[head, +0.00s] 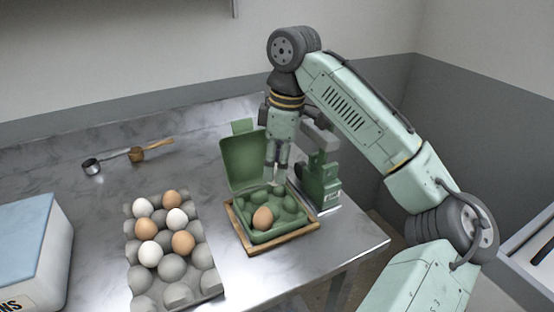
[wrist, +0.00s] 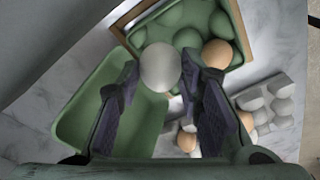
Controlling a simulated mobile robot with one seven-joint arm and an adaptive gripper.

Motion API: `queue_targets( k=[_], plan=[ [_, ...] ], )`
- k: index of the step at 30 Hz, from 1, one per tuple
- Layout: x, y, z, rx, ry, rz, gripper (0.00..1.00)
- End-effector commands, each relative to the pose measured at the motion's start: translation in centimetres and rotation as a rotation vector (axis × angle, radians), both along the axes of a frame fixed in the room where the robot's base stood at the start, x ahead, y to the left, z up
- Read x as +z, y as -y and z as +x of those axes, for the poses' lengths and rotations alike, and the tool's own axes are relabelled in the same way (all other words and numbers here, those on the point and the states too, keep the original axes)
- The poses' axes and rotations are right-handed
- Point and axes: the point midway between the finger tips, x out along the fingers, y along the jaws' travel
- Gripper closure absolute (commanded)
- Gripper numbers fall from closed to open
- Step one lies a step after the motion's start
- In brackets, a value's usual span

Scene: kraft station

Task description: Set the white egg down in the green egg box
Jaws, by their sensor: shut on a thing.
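The green egg box (head: 243,165) stands with its lid open at the back. A brown egg (head: 262,218) sits in a front cup; several other cups are empty. My gripper (head: 276,163) points down over the back part of the box. In the wrist view my gripper (wrist: 160,78) is shut on the white egg (wrist: 160,66), held between its two dark fingers. The box (wrist: 187,38) shows behind the egg, with the brown egg (wrist: 217,54) to the right. The held egg is hard to make out in the head view, and I cannot tell its exact height above the cups.
The box rests on a wooden tray (head: 285,243). A green device (head: 322,185) stands close at its right. A grey egg carton (head: 172,270) with white and brown eggs lies to the left. Metal and wooden scoops (head: 150,152) lie behind; a blue-topped box (head: 25,235) is far left.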

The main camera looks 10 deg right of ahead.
Motion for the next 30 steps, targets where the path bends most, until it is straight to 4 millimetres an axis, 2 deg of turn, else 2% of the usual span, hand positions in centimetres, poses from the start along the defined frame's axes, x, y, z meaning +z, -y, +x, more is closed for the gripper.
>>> queue_targets(
  k=[30],
  plan=[
    [-0.9, 0.03, 0.01, -0.001, 0.001, 0.0, 0.78]
  ],
)
